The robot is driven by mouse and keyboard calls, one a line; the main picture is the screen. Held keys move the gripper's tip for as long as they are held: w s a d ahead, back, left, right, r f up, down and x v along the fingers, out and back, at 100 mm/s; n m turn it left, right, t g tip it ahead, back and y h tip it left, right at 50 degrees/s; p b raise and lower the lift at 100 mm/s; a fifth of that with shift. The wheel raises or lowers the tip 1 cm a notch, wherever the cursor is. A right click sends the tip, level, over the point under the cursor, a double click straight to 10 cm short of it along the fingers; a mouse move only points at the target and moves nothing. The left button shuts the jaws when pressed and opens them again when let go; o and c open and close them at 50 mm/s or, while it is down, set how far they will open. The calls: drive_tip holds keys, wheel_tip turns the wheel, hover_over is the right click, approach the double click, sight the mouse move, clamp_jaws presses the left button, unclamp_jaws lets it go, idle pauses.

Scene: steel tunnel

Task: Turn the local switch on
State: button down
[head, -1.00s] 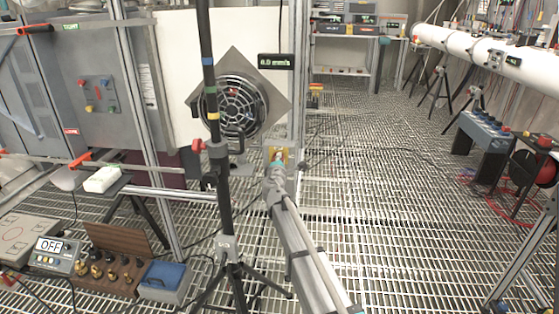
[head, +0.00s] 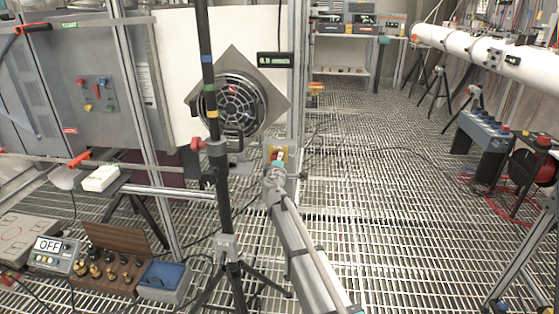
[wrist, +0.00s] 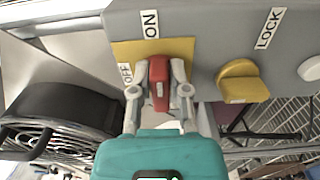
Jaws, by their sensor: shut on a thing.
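The local switch is a red handle (wrist: 159,82) on a yellow plate (wrist: 124,50) with ON and OFF labels, fixed to a grey box. The handle stands upright in the wrist view, its upper end towards the ON label; OFF is to its left. My gripper (wrist: 159,88) is shut on the handle, one grey finger on each side. In the head view the yellow plate (head: 285,151) shows small on the post, with my gripper (head: 277,166) in front of it, hiding part of the switch.
A yellow knob (wrist: 240,82) under a LOCK label sits right of the switch. A round black fan (head: 236,104) is to the left, with a small display (head: 275,60) above it. A tripod (head: 224,200) stands close left of my arm.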

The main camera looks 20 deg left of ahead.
drive_tip(key=c, duration=0.6)
unclamp_jaws()
drive_tip(key=shift+s, duration=0.1)
drive_tip(key=v, duration=1.2)
drive_tip(key=shift+f, duration=0.1)
